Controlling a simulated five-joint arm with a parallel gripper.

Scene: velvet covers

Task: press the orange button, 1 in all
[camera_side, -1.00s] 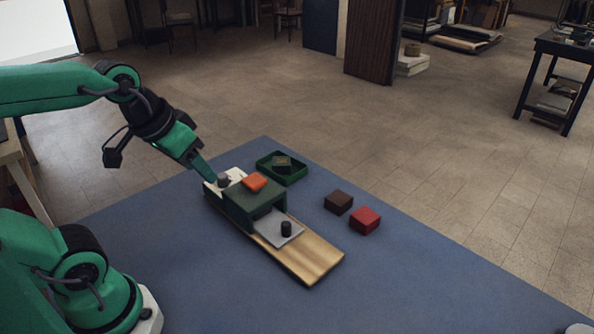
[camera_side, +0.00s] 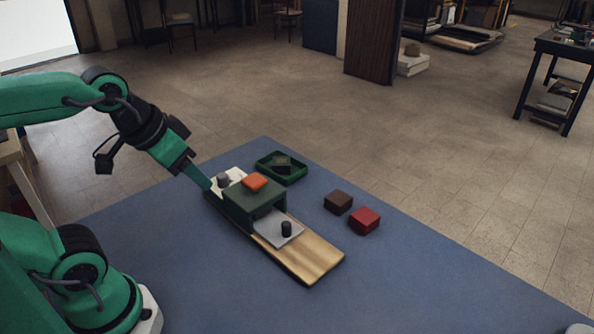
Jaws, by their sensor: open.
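The orange button (camera_side: 255,181) is a flat block on top of a dark green box (camera_side: 240,203), which stands on a long wooden board (camera_side: 305,258). My gripper (camera_side: 207,186) points down at the left end of the board, left of the green box and apart from the orange button. Its jaws are open, though the gap between them is hard to see from here.
A grey plate (camera_side: 283,233) with a black knob (camera_side: 286,228) sticks out of the box's front. A green tray (camera_side: 296,177) holding a dark green block (camera_side: 283,162) lies behind. A brown block (camera_side: 338,201) and a red block (camera_side: 364,220) lie to the right. The blue mat's front is clear.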

